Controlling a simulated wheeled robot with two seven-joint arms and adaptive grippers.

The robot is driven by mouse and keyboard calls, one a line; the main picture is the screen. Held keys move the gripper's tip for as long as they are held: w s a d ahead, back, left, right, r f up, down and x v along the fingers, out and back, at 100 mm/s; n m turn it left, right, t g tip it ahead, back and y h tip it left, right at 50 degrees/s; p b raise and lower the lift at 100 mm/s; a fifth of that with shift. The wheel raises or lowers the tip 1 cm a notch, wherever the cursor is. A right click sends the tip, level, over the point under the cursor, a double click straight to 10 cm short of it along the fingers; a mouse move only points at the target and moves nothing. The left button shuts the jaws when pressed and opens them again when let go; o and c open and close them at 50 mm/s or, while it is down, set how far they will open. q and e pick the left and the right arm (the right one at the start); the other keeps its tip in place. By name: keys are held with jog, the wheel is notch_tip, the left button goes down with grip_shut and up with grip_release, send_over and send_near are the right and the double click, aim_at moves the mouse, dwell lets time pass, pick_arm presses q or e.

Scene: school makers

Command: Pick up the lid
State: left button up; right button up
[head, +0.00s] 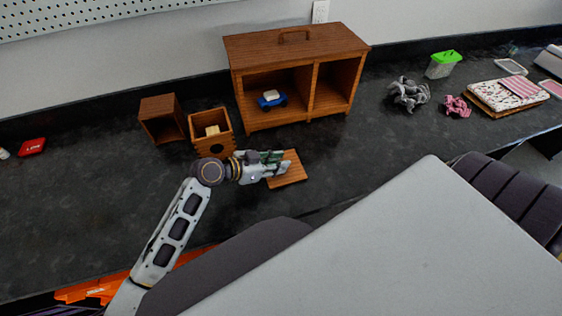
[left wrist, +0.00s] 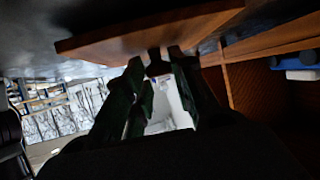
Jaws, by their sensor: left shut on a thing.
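The lid (head: 291,171) is a flat square of brown wood over the dark counter, in front of the wooden cabinet. My left gripper (head: 274,164) reaches it from the left and is shut on it. In the left wrist view, the lid (left wrist: 140,34) spans the top and its small dark knob sits between my left fingertips (left wrist: 158,62). I cannot tell whether the lid touches the counter. My right gripper is not in view.
An open wooden box (head: 228,138) with a pale block inside stands just behind my left wrist. A small wooden box (head: 163,119) lies left of it. The cabinet (head: 294,50) holds a blue toy car (head: 271,100). The counter's right side holds cloths and a green-lidded container (head: 443,65).

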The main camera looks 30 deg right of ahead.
pick_arm(q)
jog(key=shift+r, duration=0.1)
jog(key=shift+r, duration=0.75)
notch_tip(320, 180, up, 8)
jog(key=shift+r, duration=0.2)
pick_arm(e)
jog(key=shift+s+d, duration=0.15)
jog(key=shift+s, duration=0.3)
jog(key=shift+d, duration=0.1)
